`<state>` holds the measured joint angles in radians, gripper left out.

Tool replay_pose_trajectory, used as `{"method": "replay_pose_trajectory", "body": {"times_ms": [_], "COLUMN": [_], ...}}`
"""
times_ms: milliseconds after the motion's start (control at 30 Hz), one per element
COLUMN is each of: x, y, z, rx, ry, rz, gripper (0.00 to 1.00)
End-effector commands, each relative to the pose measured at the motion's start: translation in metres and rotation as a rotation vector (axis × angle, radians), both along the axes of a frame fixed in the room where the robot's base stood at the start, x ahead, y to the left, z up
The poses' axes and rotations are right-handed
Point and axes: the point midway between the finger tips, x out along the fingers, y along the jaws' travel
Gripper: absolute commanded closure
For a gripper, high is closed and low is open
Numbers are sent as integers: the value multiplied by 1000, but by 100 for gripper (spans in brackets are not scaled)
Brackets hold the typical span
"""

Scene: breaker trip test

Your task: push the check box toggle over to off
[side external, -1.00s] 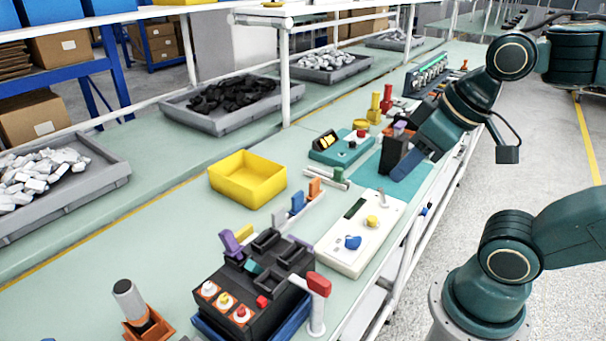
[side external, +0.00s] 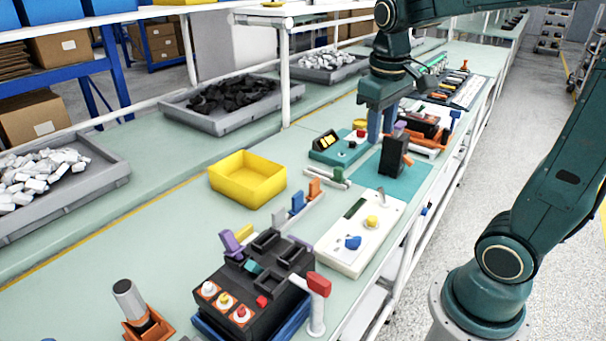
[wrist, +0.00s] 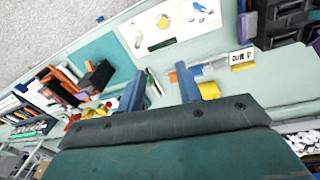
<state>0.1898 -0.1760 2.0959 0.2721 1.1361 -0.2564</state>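The white panel (side external: 350,250) lies on the bench with a small grey lever toggle (side external: 381,197) at its far corner, a yellow knob (side external: 371,222) and a blue knob (side external: 352,243). I take this lever as the check box toggle; which way counts as off cannot be told. The panel (wrist: 185,40) and lever (wrist: 137,41) also show in the wrist view, beyond my fingertips. My gripper (side external: 381,138) points down beside the teal box (side external: 338,147), apart from the lever.
A black block (side external: 393,157) stands on the teal mat (side external: 412,180) right of my gripper. A yellow bin (side external: 246,178) and a rack of coloured tabs (side external: 297,208) stand to the left. A black slotted box (side external: 255,275) is in front. Red and orange parts (side external: 425,130) lie behind.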

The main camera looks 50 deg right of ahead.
Motion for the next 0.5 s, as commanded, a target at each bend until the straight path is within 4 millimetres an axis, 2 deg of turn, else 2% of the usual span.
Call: {"method": "replay_pose_trajectory", "body": {"times_ms": [200,500], "x": [25,51], "y": [-30,-70], "z": [-15,-46], "rx": [19,70], "ry": [129,291], "rz": [-65,-155], "gripper": [65,65]}}
